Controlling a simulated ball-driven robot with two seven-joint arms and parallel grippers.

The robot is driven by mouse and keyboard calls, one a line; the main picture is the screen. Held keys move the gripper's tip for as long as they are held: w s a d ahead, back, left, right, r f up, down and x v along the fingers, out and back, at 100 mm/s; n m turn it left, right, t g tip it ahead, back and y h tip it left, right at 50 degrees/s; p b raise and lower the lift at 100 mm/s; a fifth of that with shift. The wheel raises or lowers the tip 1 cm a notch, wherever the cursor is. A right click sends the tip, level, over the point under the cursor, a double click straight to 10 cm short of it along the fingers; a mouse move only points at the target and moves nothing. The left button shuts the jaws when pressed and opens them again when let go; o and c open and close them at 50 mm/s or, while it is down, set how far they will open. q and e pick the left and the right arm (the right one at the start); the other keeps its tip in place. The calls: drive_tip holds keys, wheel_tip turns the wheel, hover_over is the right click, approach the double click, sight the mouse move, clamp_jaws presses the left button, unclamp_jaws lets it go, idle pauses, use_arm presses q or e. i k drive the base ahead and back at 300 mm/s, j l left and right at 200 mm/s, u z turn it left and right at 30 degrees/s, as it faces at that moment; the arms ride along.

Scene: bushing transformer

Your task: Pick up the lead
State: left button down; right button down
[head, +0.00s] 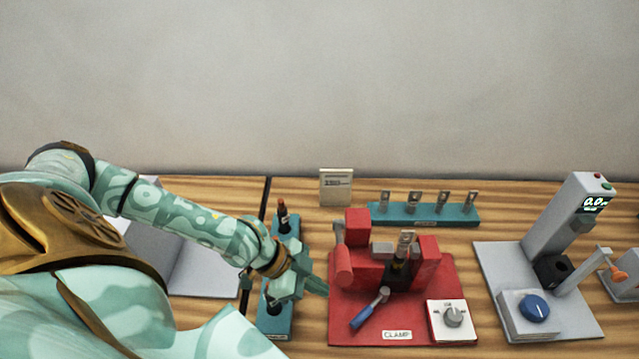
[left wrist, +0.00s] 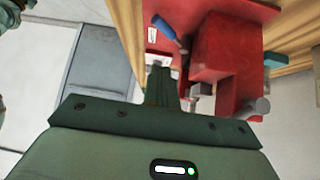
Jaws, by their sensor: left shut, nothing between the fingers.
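No piece is clearly marked as the lead. A black piece with a red top (head: 282,212) stands upright in the teal stand (head: 292,240) left of the red clamp. A metal lug (head: 406,243) on a dark body stands between the clamp's jaws. Several similar metal lugs (head: 413,199) stand in a teal rack (head: 440,215) behind. My left gripper (head: 322,287) is shut and empty, over the gap between the teal stand and the left edge of the red clamp base. It also shows in the left wrist view (left wrist: 160,80), its closed fingers pointing towards the clamp.
The red clamp (head: 440,285) fills the middle, with a blue-handled lever (head: 365,315) and a white knob box (head: 452,318). A grey test station (head: 500,270) with a display and blue knob stands right. A small sign (head: 336,187) stands behind. Bare wood shows between stations.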

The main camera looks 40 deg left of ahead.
sight(399, 257)
drive_tip(key=k+l, duration=0.8)
drive_tip(key=l, duration=0.15)
